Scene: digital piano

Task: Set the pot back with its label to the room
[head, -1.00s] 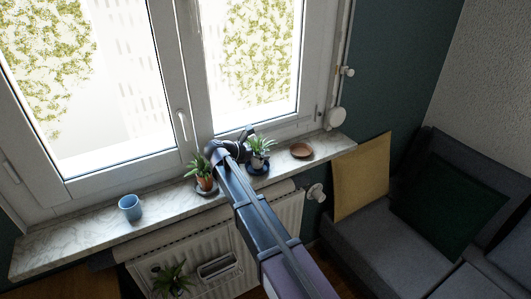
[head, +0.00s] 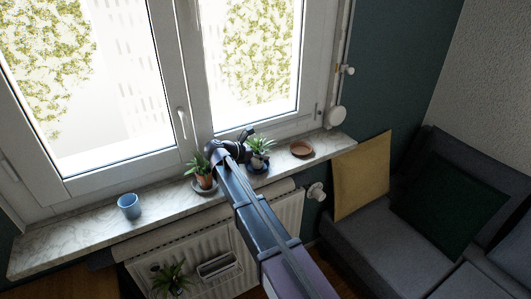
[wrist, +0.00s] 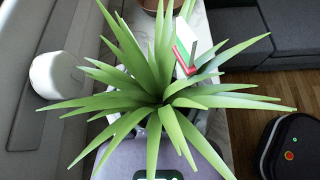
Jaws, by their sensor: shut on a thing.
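A spiky green plant (head: 261,144) in a pale pot (head: 257,158) stands at a dark blue saucer (head: 260,169) on the marble windowsill. My gripper (head: 247,137) is at this pot and shut on it. My arm hides the pot's left side in the head view. In the wrist view the plant's leaves (wrist: 152,92) fan out and cover most of the pot. No label can be made out on the pot. Whether the pot rests fully on the saucer cannot be told.
A terracotta pot with a plant (head: 204,180) stands close on the left on a grey saucer. A blue mug (head: 129,206) stands farther left, with bare sill (head: 165,200) between. The window is behind.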

